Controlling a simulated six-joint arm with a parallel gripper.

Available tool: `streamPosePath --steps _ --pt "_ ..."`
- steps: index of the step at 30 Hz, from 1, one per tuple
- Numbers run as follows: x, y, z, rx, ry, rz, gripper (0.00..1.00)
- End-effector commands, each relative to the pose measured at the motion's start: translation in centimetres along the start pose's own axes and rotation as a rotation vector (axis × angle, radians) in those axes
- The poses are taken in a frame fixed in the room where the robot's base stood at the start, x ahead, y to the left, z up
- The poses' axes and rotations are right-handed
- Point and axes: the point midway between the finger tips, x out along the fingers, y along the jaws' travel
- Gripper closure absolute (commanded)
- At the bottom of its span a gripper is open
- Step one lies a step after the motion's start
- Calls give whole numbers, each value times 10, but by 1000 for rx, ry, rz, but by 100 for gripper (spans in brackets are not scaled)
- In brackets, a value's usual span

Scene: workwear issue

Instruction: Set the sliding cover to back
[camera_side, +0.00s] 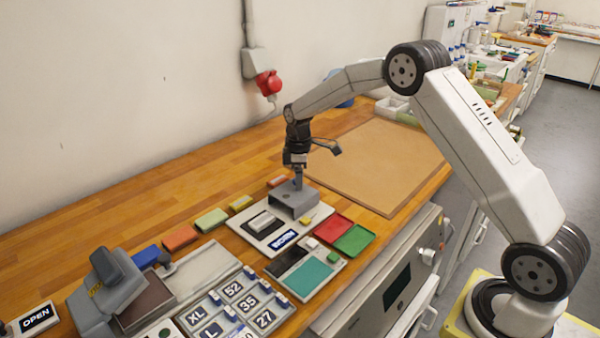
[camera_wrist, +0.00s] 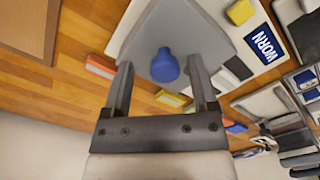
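The sliding cover (camera_side: 281,198) is a grey, box-like hood on a white board (camera_side: 245,228) with a "WORN" label (camera_side: 284,240). It sits toward the far right part of that board in the side view. In the wrist view the grey cover (camera_wrist: 205,38) carries a round blue knob (camera_wrist: 165,65). My gripper (camera_side: 298,184) is just above the cover, pointing down. In the wrist view my gripper (camera_wrist: 160,68) is open, one finger on each side of the knob, with visible gaps. The knob is hidden in the side view.
A small grey block (camera_side: 262,221) and a yellow piece (camera_side: 305,221) are on the board beside the cover. Red (camera_side: 333,228) and green (camera_side: 354,240) trays lie to the right. Coloured blocks (camera_side: 211,219) line the back. A brown mat (camera_side: 375,160) beyond is bare.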

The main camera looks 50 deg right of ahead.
Motion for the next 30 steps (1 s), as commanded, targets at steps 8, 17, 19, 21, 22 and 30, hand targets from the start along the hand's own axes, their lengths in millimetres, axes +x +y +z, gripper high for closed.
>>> streamPosePath --steps 8,17,19,21,22,30 --pt "-10 0 -1 0 2 1 25" --pt "-46 0 0 0 2 2 25" --pt "-55 0 0 0 2 3 25" --pt "-63 0 0 0 1 1 25" --pt "-66 0 0 0 1 1 25" --pt "-78 0 0 0 0 1 25"
